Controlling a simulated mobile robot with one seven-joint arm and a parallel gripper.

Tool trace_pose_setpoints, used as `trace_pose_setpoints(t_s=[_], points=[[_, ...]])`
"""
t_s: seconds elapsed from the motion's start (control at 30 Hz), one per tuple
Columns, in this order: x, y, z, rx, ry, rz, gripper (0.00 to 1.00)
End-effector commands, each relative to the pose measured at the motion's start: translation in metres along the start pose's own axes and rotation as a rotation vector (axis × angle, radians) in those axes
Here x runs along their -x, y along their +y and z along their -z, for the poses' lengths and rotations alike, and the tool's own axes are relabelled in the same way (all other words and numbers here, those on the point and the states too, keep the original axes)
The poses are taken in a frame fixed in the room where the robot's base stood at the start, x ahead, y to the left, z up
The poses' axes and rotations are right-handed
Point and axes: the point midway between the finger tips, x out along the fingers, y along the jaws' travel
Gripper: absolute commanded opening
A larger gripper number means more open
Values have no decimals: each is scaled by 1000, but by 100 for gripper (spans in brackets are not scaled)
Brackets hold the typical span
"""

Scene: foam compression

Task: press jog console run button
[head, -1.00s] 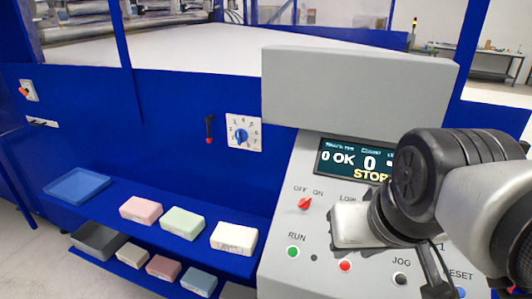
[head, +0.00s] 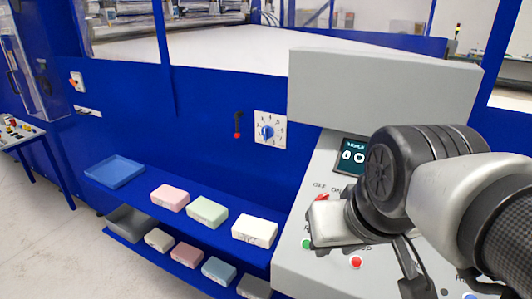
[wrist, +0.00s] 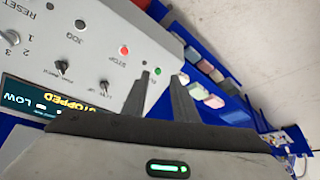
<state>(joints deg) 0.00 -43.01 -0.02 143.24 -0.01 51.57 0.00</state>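The grey sloped control panel (head: 312,262) stands at the right in the head view. Its green run button (head: 307,244) sits just below my gripper (head: 335,222), partly covered by it. In the wrist view the green button (wrist: 158,71) shows between the two fingertips of my gripper (wrist: 162,74). The fingers are apart with nothing between them; whether they touch the panel I cannot tell. The red stop button (wrist: 124,49) and black jog button (wrist: 80,24) lie beside it. The display (wrist: 50,105) reads STOPPED. A smaller console (head: 20,131) with buttons stands at the far left.
A blue shelf unit (head: 140,185) left of the panel holds pink, green and white foam blocks (head: 208,211) and a blue tray (head: 115,171). More blocks lie on the lower shelf. A dial (head: 269,129) is on the blue wall. Open floor (head: 50,225) lies at the left.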

Motion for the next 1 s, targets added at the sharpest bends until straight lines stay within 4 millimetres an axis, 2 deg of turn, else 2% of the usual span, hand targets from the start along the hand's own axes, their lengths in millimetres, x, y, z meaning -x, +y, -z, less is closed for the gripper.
trace_pose_setpoints(t_s=[0.13, 0.3, 1.0], points=[[0, 0, 0, 0, -1, 0, 26], [0, 0, 0, 0, -1, 0, 0], [0, 0, 0, 0, -1, 0, 0]])
